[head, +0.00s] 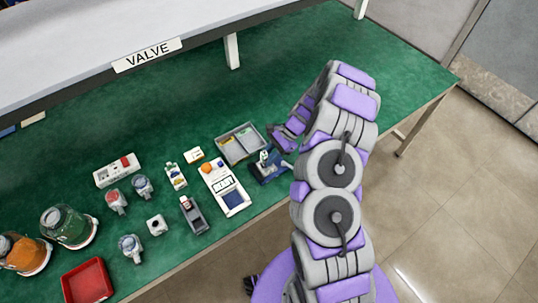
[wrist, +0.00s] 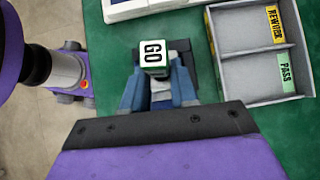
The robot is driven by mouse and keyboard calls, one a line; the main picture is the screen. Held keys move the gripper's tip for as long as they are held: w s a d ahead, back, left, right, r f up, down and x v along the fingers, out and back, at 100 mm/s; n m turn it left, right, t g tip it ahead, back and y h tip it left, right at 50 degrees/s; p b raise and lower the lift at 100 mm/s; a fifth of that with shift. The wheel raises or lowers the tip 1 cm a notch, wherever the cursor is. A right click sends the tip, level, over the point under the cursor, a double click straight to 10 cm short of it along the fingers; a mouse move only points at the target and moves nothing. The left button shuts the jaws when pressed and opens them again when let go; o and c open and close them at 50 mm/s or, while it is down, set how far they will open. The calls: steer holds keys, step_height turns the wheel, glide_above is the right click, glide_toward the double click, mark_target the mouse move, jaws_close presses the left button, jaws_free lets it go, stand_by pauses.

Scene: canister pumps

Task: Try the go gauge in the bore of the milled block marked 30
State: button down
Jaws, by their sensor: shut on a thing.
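The go gauge (wrist: 153,54) shows in the wrist view as a pale block with a green edge and "GO" on top. My gripper (wrist: 160,92) is shut on it, with blue fingers at either side. A dark grey shape lies behind or under the gauge; I cannot tell whether they touch. A small pale block with a dark bore (head: 156,224) stands on the green bench, apart from my gripper. Its marking is too small to read.
A two-part grey tray (wrist: 251,52) with a "PASS" label is close right of the gauge. The bench's far right is clear.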

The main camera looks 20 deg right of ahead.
steer(key=shift+f, duration=0.45)
steer(key=shift+r, duration=0.2)
stand_by(0.8)
steer(key=shift+r+p, duration=0.8)
steer(key=shift+r, duration=0.35)
steer(key=shift+r+p, duration=1.65)
steer(key=shift+r, duration=0.85)
